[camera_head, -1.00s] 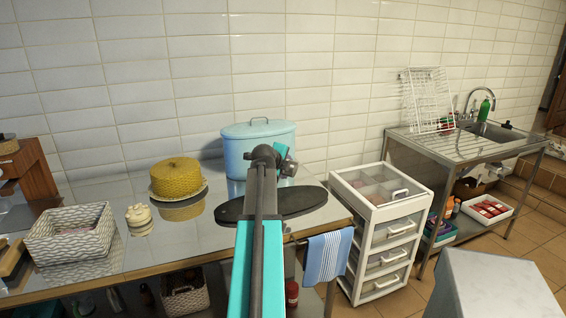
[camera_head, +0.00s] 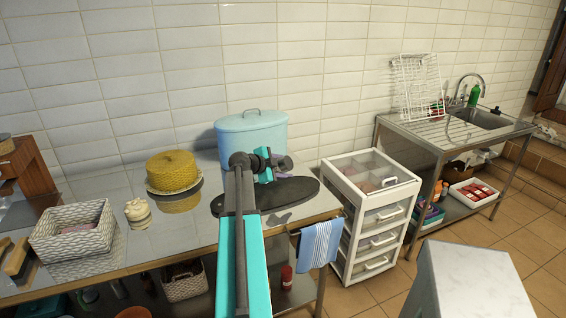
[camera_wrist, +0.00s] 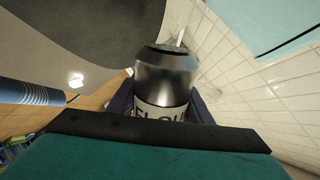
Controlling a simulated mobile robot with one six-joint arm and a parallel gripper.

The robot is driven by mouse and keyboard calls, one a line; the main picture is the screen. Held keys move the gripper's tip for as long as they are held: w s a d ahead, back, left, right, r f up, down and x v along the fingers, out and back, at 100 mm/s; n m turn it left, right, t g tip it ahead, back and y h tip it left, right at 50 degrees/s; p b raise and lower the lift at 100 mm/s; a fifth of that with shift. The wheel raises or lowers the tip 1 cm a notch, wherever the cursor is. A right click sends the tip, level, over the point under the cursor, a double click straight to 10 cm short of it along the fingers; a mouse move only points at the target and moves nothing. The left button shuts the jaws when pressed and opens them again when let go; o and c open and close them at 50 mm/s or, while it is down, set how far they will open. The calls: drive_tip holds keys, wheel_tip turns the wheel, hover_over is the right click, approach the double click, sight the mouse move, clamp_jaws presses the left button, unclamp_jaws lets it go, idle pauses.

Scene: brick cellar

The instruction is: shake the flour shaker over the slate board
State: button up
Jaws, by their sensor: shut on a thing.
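The slate board (camera_head: 222,206) is a dark oval lying on the steel table; it also shows at the top of the wrist view (camera_wrist: 100,22). My gripper (camera_head: 280,164) is above the board's back part, partly hidden by my own arm. In the wrist view it is shut on the flour shaker (camera_wrist: 165,75), a shiny metal can with a white label reading part of "FLOUR". A dark finger lies on each side of the can. In the head view the shaker is mostly hidden, and its exact tilt is hard to tell.
A light-blue lidded tin (camera_head: 252,135) stands just behind the board. A yellow cake-like item (camera_head: 172,165), a small cream pot (camera_head: 138,212) and a woven basket (camera_head: 70,232) stand to the left. A striped towel (camera_head: 320,243) hangs at the table's front; a white drawer unit (camera_head: 372,205) stands right.

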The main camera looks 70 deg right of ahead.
drive_tip(key=shift+s+f, duration=0.1)
idle(0.4)
idle(2.1)
